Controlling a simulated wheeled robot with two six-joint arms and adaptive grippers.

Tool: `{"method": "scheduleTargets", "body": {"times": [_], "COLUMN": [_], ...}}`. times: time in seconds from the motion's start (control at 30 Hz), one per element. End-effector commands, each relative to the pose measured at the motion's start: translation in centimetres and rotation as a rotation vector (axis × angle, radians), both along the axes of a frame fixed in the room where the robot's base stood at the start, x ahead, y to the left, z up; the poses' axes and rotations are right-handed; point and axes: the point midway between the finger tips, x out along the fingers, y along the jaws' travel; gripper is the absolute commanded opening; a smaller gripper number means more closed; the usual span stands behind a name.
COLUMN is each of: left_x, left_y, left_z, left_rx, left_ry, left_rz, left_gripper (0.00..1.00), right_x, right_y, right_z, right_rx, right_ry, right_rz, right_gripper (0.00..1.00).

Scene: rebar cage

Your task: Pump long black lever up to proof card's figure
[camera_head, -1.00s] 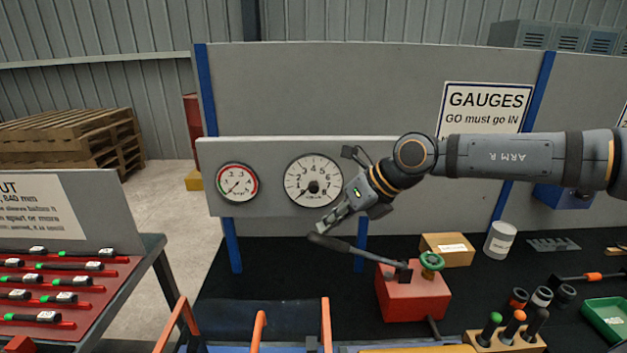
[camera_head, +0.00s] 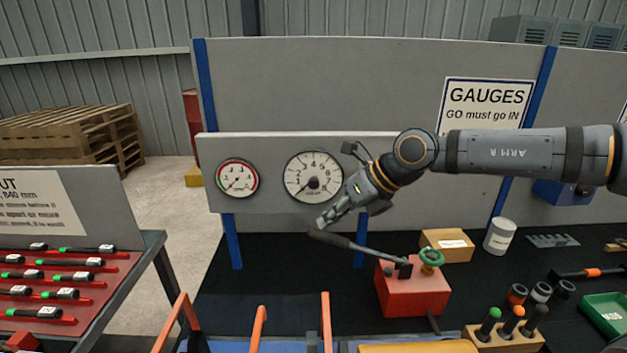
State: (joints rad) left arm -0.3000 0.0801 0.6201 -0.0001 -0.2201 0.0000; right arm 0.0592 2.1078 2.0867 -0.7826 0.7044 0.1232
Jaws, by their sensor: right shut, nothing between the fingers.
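The long black lever (camera_head: 355,246) slants up to the left from a red pump box (camera_head: 412,289), which has a green handwheel (camera_head: 431,258) on top. My right gripper (camera_head: 323,222) is shut and empty, with its tips just above the lever's thick grip end; I cannot tell whether they touch it. A large white gauge (camera_head: 313,177) and a smaller red-rimmed gauge (camera_head: 238,178) sit on the grey panel behind. Both needles point to the lower left, near the low end. I cannot make out a proof card. My left gripper is not in view.
A cardboard box (camera_head: 447,245) and a white can (camera_head: 500,237) stand behind the pump. A block with several plug gauges (camera_head: 505,335) and a green tray (camera_head: 607,318) are at front right. Orange upright bars (camera_head: 327,322) rise at the front edge.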

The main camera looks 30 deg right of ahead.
Motion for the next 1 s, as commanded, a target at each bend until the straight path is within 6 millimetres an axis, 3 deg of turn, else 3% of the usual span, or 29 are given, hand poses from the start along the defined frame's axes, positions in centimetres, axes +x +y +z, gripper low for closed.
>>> {"method": "scheduleTargets", "body": {"times": [1.0], "left_x": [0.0], "left_y": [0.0], "left_z": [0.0], "left_rx": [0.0], "left_ry": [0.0], "left_rz": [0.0], "left_gripper": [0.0], "right_x": [0.5], "right_y": [1.0], "right_z": [-2.6], "right_rx": [-0.001], "right_ry": [0.0], "right_rz": [-0.001], "right_gripper": [0.0]}}
